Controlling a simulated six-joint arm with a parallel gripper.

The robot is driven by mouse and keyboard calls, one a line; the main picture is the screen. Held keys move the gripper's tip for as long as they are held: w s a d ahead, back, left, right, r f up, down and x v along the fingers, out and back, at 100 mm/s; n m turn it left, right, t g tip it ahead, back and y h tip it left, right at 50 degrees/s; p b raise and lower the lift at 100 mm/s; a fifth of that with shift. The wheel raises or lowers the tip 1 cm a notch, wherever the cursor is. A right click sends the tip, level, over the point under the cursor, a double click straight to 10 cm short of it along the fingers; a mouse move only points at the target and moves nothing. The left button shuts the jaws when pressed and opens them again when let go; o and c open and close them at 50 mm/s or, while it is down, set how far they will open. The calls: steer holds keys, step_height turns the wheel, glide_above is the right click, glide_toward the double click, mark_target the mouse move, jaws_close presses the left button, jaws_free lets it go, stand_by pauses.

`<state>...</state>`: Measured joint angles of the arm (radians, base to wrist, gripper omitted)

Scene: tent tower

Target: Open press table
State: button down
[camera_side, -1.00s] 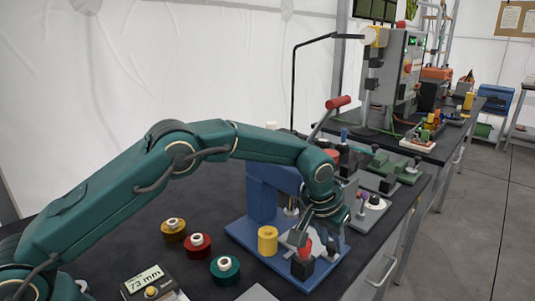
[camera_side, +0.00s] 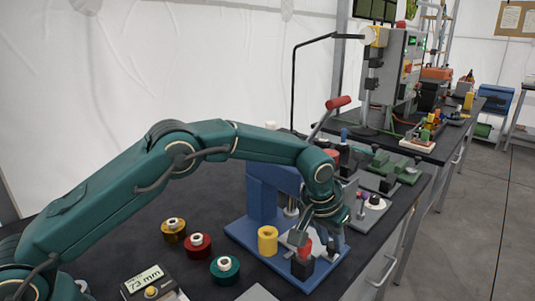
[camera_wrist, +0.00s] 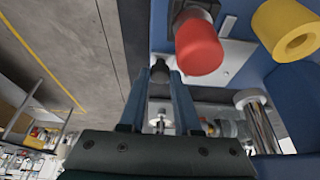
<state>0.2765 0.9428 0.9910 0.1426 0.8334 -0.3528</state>
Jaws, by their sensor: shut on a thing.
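The blue press (camera_side: 263,195) stands on a blue base plate (camera_side: 243,232) near the right edge of the dark table. A yellow ring-shaped cylinder (camera_side: 267,240) stands on the plate; it also shows in the wrist view (camera_wrist: 288,28). A red-tipped part (camera_side: 304,247) on a black block stands in front of my gripper; its red end (camera_wrist: 199,46) is close beside the fingers. My gripper (camera_wrist: 163,75) points down at the plate's right side, its fingers shut on a small dark knob (camera_wrist: 160,68). What the knob joins to is mostly hidden.
A red-handled lever (camera_side: 338,103) rises behind the press. Gold, red and green spools (camera_side: 197,246) and a gauge reading 73 mm (camera_side: 147,281) stand left of the plate. Green fixtures (camera_side: 385,165) stand behind right. A second bench with a control cabinet (camera_side: 402,75) is at the back.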

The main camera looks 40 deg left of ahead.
steer(key=shift+d+r, duration=0.1)
steer(key=shift+d, duration=2.2)
steer(key=c, duration=0.6)
jaws_free()
steer(key=v, duration=0.5)
